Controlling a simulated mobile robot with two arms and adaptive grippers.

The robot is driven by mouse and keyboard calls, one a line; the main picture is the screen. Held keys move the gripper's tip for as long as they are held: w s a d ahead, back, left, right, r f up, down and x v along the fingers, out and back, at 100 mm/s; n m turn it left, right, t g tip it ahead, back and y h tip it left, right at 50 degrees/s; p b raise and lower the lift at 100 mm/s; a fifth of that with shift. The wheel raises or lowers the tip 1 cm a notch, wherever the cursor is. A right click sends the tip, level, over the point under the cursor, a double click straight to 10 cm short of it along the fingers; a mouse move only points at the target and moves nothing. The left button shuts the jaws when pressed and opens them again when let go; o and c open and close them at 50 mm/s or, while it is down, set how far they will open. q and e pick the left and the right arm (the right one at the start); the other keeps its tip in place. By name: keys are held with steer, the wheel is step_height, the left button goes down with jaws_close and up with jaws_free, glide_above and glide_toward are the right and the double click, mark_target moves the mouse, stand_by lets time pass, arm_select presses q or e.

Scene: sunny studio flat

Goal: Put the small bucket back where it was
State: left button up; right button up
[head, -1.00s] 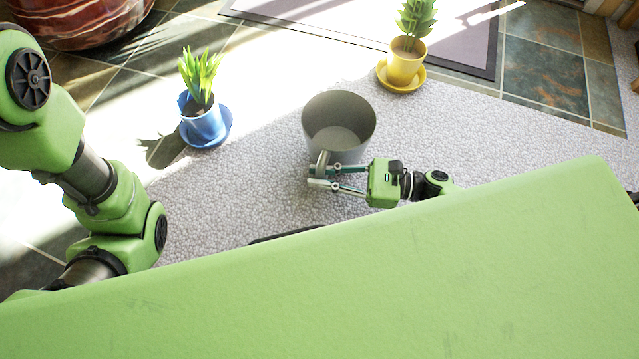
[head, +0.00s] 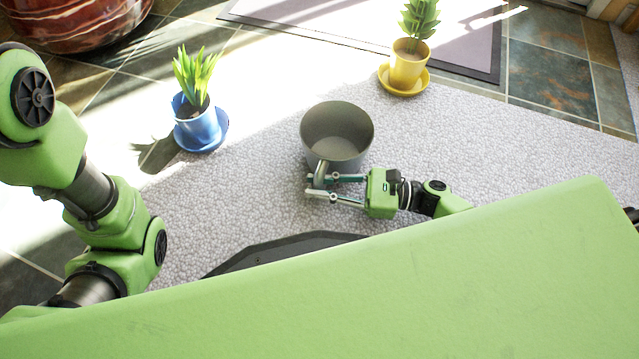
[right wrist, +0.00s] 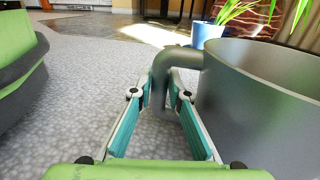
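The small bucket (head: 345,150) is grey, round and upright on or just above the pebbly grey carpet; I cannot tell whether its base touches. It looks empty inside. My right gripper (head: 314,187) is at the near side of the bucket, its two fingers on either side of the handle. In the right wrist view the bucket (right wrist: 260,110) fills the right side, and its curved handle (right wrist: 178,60) runs down between the fingertips of my gripper (right wrist: 165,92), which look closed on it. My left arm shows at the left, but its gripper is out of view.
A blue potted plant (head: 200,128) on a saucer stands left of the bucket, and a yellow potted plant (head: 408,68) on a saucer stands behind it to the right. The carpet (head: 500,140) on the right is clear. A large red pot (head: 75,22) stands far left.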

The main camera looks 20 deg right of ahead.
steer(key=shift+o, duration=0.8)
steer(key=shift+r, duration=0.15)
steer(key=p+v, duration=0.4)
steer(key=v, duration=0.6)
steer(key=shift+d, duration=0.3)
steer(key=shift+p+v, duration=0.3)
steer(key=shift+v, duration=0.45)
